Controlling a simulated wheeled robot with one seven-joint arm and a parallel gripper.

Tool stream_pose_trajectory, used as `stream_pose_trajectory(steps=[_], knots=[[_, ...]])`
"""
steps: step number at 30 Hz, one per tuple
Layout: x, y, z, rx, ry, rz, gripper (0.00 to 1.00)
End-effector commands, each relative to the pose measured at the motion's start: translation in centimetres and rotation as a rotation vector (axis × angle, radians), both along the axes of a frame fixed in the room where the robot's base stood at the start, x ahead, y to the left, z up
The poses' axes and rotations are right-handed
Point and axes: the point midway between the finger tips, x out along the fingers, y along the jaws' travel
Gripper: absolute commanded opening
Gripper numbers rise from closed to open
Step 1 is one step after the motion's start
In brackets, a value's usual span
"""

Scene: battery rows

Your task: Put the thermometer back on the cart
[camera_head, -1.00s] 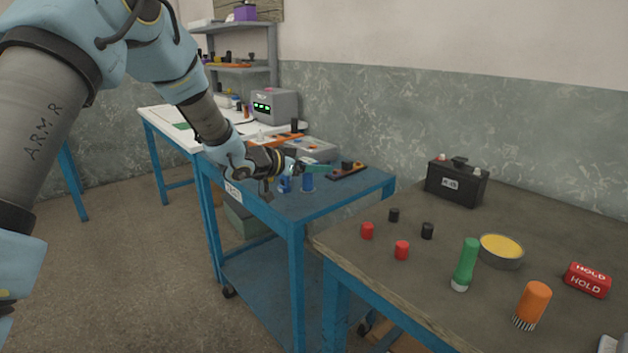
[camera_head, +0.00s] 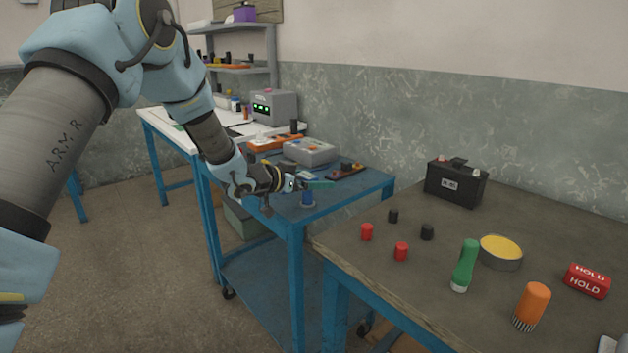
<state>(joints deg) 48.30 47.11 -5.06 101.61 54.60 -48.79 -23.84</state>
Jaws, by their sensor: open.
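What looks like the thermometer (camera_head: 308,197) is on the blue cart (camera_head: 278,211), near its front edge. It has a dark blue upright part with a paler foot, and a teal bar across its top. It appears upright, its foot at the cart top; whether it fully rests there is too small to tell. My gripper (camera_head: 298,184) is open, just left of its upper part. The fingertips are small, and I cannot tell whether they touch it.
Behind on the cart are a grey device (camera_head: 311,151), a dark tray (camera_head: 346,171) and an orange tray (camera_head: 275,143). The brown table (camera_head: 362,270) at right holds a black battery (camera_head: 456,182), red and black caps, a green tube (camera_head: 465,265) and a yellow-filled bowl (camera_head: 501,251).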

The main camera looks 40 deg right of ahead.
Motion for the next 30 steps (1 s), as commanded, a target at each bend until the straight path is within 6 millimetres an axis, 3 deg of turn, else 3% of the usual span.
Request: stream_pose_trajectory(steps=[8, 22, 30], knots=[[0.1, 0.4, 0.4, 0.0, 0.0, 0.001, 1.0], [0.6, 8.9, 2.9, 0.0, -0.001, 0.003, 1.0], [0.7, 11.3, 3.8, 0.0, 0.0, 0.001, 1.0]])
